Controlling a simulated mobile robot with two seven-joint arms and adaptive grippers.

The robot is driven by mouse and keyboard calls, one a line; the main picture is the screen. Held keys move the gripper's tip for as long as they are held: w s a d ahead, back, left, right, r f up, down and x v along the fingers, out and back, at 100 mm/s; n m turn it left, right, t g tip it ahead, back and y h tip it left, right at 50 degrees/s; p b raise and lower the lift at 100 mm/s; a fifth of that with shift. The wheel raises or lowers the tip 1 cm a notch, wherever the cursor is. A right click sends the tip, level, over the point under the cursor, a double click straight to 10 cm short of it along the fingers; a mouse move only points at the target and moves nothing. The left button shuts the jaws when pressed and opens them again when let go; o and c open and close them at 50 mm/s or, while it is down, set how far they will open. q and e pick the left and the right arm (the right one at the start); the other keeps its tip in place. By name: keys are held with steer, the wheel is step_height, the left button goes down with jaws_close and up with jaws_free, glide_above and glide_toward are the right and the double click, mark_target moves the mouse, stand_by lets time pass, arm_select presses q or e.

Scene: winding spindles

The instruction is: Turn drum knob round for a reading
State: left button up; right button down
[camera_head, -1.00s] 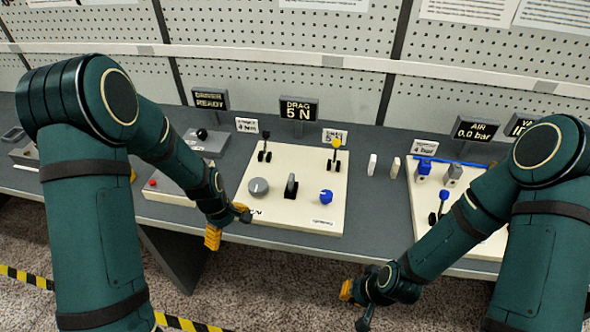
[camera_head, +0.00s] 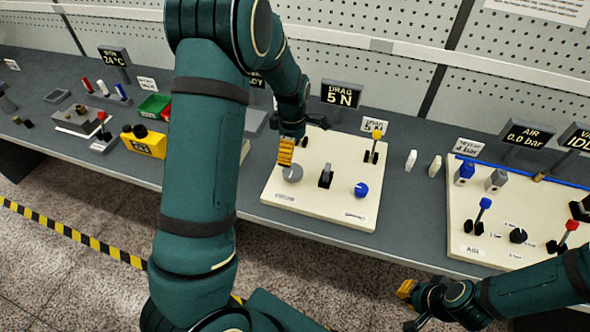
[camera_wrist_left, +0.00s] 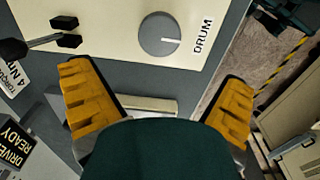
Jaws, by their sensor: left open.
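The drum knob (camera_head: 292,173) is a round grey dial with a white pointer line, on the cream panel (camera_head: 350,212) under the DRAG 5 N sign. In the left wrist view the drum knob (camera_wrist_left: 160,35) stands beside the word DRUM, beyond my fingertips. My left gripper (camera_head: 287,152) hangs just behind and above the knob, apart from it. Its yellow fingers (camera_wrist_left: 158,95) are spread wide with nothing between them. My right gripper (camera_head: 406,290) is low in front of the bench edge; its finger gap is not clear.
A black lever (camera_head: 325,176) and a blue knob (camera_head: 361,190) stand right of the drum knob. A yellow-topped lever (camera_head: 376,138) rises behind. The AIR panel (camera_head: 480,252) is to the right. Bare grey bench (camera_head: 415,205) lies between the panels.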

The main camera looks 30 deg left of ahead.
mark_target(293, 170)
arm_select(q)
step_height(293, 170, down, 10)
steer(key=shift+r, duration=0.1)
stand_by(0.4)
steer(key=c, duration=1.2)
